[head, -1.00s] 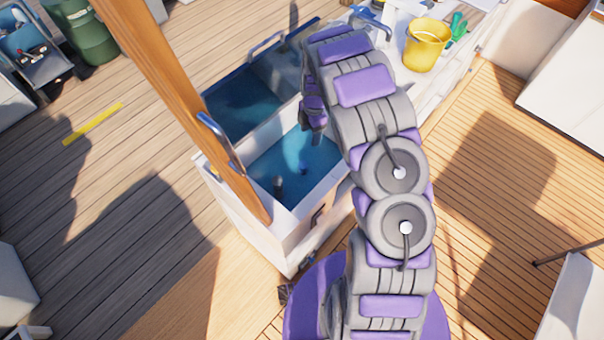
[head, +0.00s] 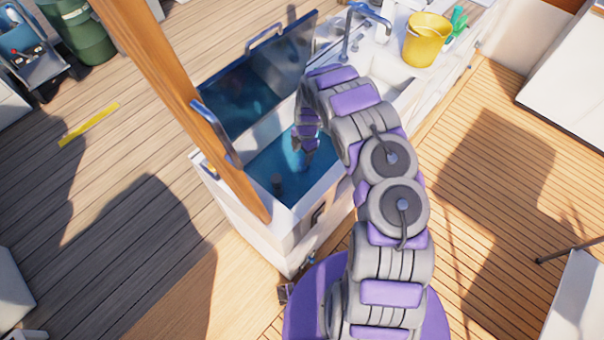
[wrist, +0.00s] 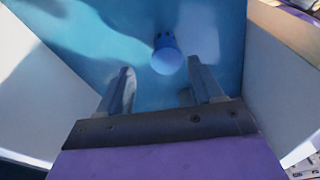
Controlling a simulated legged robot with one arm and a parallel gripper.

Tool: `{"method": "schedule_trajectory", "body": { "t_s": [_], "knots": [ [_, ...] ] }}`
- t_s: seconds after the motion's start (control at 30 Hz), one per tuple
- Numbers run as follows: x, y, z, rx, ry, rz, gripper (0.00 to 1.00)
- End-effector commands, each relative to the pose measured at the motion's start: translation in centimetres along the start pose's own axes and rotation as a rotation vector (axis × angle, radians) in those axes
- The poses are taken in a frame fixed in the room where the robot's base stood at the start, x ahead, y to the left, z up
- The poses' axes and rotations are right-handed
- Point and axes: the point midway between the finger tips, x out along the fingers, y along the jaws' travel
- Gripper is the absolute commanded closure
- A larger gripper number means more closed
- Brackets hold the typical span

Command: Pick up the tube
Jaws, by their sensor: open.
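A blue tube (wrist: 167,55) stands on the blue floor of an open compartment in the wrist view, seen from above. It is just beyond the fingertips, slightly right of the middle of the gap. My gripper (wrist: 160,78) is open, with nothing between its fingers. In the head view my gripper (head: 304,160) reaches down into the near compartment of the white hatch box (head: 250,222). The blue tube cannot be made out clearly there.
White walls (wrist: 285,85) enclose the compartment closely. A wooden post (head: 165,75) and a metal handle (head: 215,130) stand at its left. A raised lid (head: 280,60) is behind. A yellow bucket (head: 426,40) and a faucet (head: 365,18) are on the counter.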

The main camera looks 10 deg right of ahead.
Motion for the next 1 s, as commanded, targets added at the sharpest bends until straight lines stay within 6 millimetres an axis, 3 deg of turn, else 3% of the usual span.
{"method": "schedule_trajectory", "body": {
  "t_s": [0.27,0.53,0.8,1.0],
  "knots": [
    [2.1,-0.3,0.0,0.0,0.0,-0.002,0.34],
    [5.8,-0.8,0.1,0.0,0.0,0.0,0.34],
    [6.2,-0.8,0.1,0.0,-0.001,0.001,0.34],
    [6.2,-0.8,0.1,0.001,-0.001,0.0,0.52]
  ]
}}
